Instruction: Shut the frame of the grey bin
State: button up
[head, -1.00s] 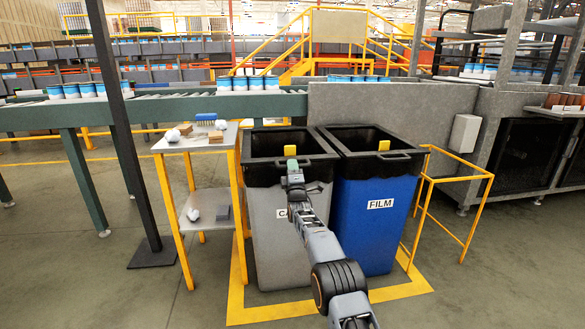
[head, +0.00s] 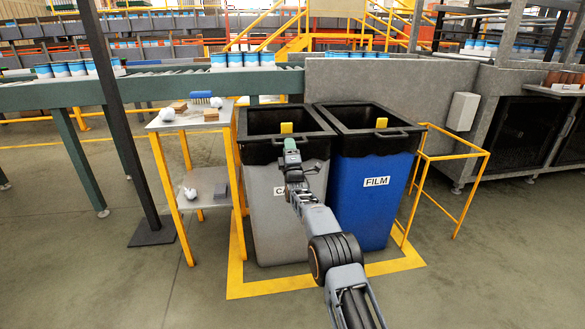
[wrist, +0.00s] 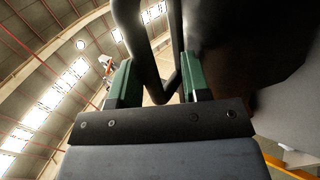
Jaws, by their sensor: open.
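The grey bin (head: 270,220) stands in the middle of the head view, with a black frame (head: 246,121) around its open top and a label that my arm partly covers. My gripper (head: 291,146) is at the front edge of this frame, over the place of its handle. In the wrist view my gripper (wrist: 157,82) has its two green fingers apart, with a dark looped bar (wrist: 150,50) showing between and beyond them. I cannot tell whether the fingers touch the bar. My arm hides the front middle of the frame, so how fully it is seated is unclear.
A blue bin (head: 365,215) marked FILM stands close on the right, beside a yellow rail (head: 455,157). A small yellow-legged table (head: 163,125) with loose items stands close on the left, next to a dark post (head: 120,120). A conveyor (head: 170,88) runs behind.

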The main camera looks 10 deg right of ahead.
jog(key=p+v, duration=0.2)
jog(key=v, duration=1.1)
jog(key=shift+s+p, duration=0.25)
jog(key=shift+p, duration=0.1)
jog(key=shift+f, duration=0.1)
jog(key=s+d+r+m+g+p, duration=0.1)
jog(key=s+r+m+g+p, duration=0.15)
jog(key=r+p, duration=0.45)
jog(key=s+d+r+m+g+h+p, duration=0.1)
jog(key=s+r+m+g+p, duration=0.2)
jog(key=r, duration=0.5)
jog(key=s+d+r+m+g+p, duration=0.1)
jog(key=s+r+m+g+p, duration=0.15)
jog(key=r+p, duration=0.5)
jog(key=s+d+r+m+g+p, duration=0.1)
jog(key=s+r+m+g+p, duration=0.2)
jog(key=s+p, duration=0.3)
jog(key=s+d+r+m+g+p, duration=0.1)
jog(key=s+r+m+g+p, duration=0.3)
jog(key=s, duration=1.2)
jog(key=s+d+r+m+g+p, duration=0.1)
jog(key=s+r+m+g+p, duration=0.2)
jog(key=s+r+g+p, duration=0.2)
jog(key=s+r+p, duration=0.2)
jog(key=s+p, duration=0.2)
jog(key=s, duration=0.2)
jog(key=shift+s+d+g+h, duration=0.3)
jog(key=shift+s+g+h, duration=0.1)
